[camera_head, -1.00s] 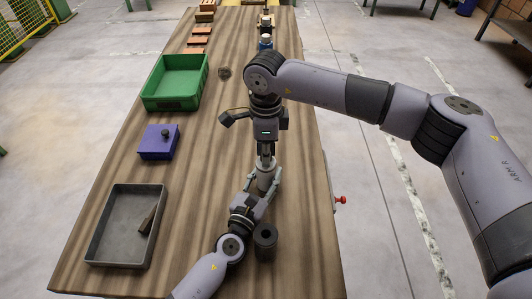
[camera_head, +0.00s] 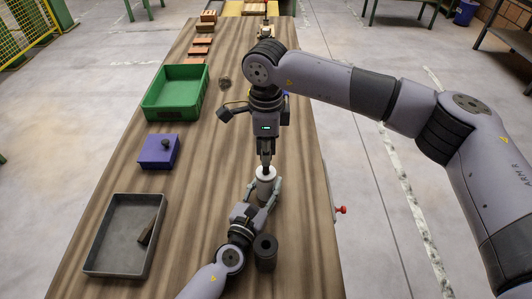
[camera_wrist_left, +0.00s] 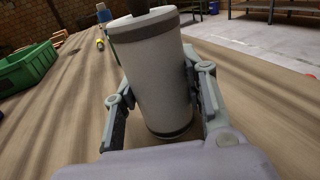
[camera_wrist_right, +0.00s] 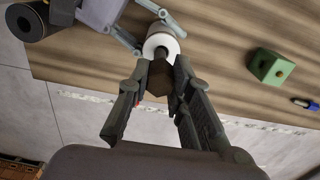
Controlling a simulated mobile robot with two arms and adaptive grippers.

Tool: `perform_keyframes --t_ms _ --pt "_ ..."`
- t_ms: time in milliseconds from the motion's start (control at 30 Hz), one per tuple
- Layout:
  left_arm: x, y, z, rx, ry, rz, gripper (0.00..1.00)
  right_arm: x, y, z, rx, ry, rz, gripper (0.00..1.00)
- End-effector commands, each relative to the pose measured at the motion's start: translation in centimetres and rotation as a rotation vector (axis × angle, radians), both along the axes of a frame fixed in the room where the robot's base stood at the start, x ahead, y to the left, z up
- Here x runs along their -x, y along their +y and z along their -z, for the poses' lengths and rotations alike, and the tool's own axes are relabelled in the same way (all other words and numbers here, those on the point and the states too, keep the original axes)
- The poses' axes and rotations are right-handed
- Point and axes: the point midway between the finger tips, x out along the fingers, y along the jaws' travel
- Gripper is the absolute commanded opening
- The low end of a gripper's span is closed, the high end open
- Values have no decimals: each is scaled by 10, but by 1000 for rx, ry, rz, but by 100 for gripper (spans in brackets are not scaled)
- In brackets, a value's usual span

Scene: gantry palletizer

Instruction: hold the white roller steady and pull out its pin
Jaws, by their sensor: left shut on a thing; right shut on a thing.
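The white roller (camera_head: 264,189) stands upright on the wooden table. My left gripper (camera_head: 265,184) is shut around its sides; the left wrist view shows the roller (camera_wrist_left: 160,75) between both fingers. My right gripper (camera_head: 266,160) is above the roller, pointing down. In the right wrist view its fingers (camera_wrist_right: 155,88) are shut on the dark head of the pin (camera_wrist_right: 160,77). The pin's dark shaft shows above the roller's top in the left wrist view (camera_wrist_left: 125,5). How much of it is still inside the roller is hidden.
A black hollow cylinder (camera_head: 265,252) stands close beside my left gripper. A grey tray (camera_head: 112,272) with a dark bar, a purple box (camera_head: 157,152) and a green bin (camera_head: 170,113) line the left side. A green block (camera_wrist_right: 271,67) lies in the right wrist view.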

Motion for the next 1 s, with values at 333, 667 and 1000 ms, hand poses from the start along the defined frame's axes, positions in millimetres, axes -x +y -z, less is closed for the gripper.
perform_keyframes --t_ms 333,667,1000 --pt "1 0 2 -1 3 1 2 -1 0 -15 -1 -2 0 0" --pt "1 0 2 -1 3 1 2 0 0 -23 0 -1 0 0" --pt "1 0 2 -1 3 1 2 0 0 -27 -1 -2 0 0"
